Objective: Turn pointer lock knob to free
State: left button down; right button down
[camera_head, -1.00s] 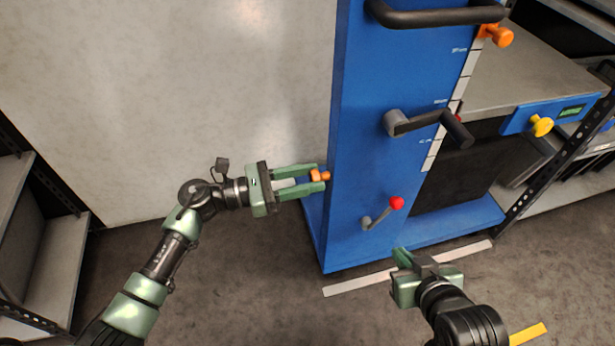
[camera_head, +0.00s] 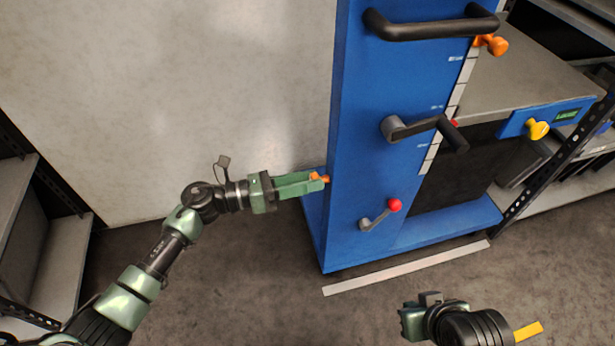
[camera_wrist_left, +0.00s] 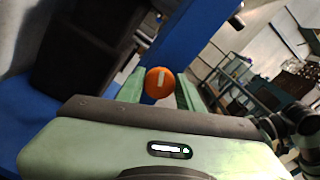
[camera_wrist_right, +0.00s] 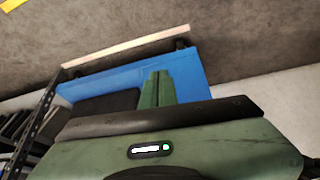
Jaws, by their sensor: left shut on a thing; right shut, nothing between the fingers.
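An orange knob (camera_head: 318,177) with a white line on its face sits on the left side of the blue machine (camera_head: 375,160). My left gripper (camera_head: 322,181) is shut on this knob. In the left wrist view the knob (camera_wrist_left: 153,88) shows between the two green fingers, its white line close to upright in the picture. A second orange knob (camera_head: 495,45) is at the upper right by the white scale (camera_head: 463,85). My right gripper (camera_head: 408,318) is low at the front, away from the machine. Its fingers (camera_wrist_right: 157,88) are together and empty in the right wrist view.
The machine's front carries a black handle (camera_head: 430,27), a crank (camera_head: 420,127) and a small red-tipped lever (camera_head: 385,212). A yellow knob (camera_head: 537,130) is at the right. Shelves stand at both sides.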

pick_arm(q)
jog(key=shift+w+a+f+n+p, duration=0.1)
jog(key=shift+n+p, duration=1.25)
jog(key=shift+n, duration=1.85)
jog(key=shift+f+n+p, duration=0.1)
jog(key=shift+n+p, duration=1.25)
jog(key=shift+n, duration=1.85)
pick_arm(e)
notch_tip(320, 180, down, 10)
jog(key=s+g, duration=0.1)
jog(key=g, duration=0.1)
jog(key=shift+s+d, duration=0.2)
jog(key=shift+s, duration=0.1)
pick_arm(q)
jog(key=c, duration=1)
grip_release()
jog(key=shift+o, duration=0.2)
